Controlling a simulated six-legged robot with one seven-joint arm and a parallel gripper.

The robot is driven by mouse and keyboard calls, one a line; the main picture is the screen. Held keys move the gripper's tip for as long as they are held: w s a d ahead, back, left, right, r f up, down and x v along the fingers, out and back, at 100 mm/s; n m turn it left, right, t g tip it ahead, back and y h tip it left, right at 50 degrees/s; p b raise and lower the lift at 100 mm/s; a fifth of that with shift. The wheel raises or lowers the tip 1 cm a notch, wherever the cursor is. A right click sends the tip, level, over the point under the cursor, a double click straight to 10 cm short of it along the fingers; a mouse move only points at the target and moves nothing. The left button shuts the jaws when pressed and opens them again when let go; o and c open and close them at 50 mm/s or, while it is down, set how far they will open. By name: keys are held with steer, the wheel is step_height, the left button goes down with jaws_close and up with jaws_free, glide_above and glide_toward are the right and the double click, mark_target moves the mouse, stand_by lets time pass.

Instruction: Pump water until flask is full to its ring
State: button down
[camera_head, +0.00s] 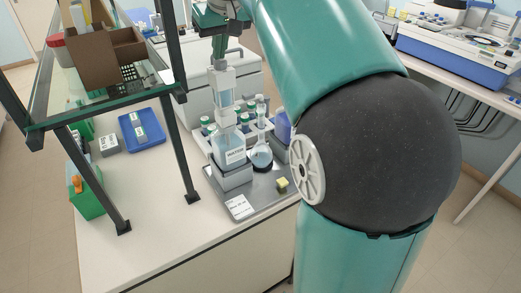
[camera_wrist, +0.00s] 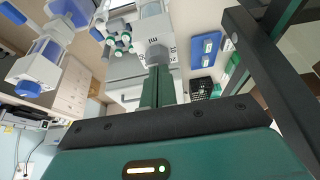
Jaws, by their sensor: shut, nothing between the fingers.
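The water bottle (camera_head: 232,153), labelled WATER, stands on a grey block with a clear pump dispenser (camera_head: 224,92) upright on top. The flask (camera_head: 262,157) stands just right of the bottle and has dark-looking liquid low in its round body; its ring is too small to make out.
A grey tray (camera_head: 250,197) holds the bottle, flask, a small yellow block (camera_head: 282,185) and a white card (camera_head: 239,206). Several capped bottles stand behind. A dark-framed glass shelf (camera_head: 110,100) rises at left, near a blue tray (camera_head: 141,130). The front bench is clear.

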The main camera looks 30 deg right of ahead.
mark_target(222, 62)
steer(key=shift+f, duration=2.3)
steer(key=shift+r, duration=2.85)
steer(key=shift+f, duration=0.1)
steer(key=shift+f, duration=2.75)
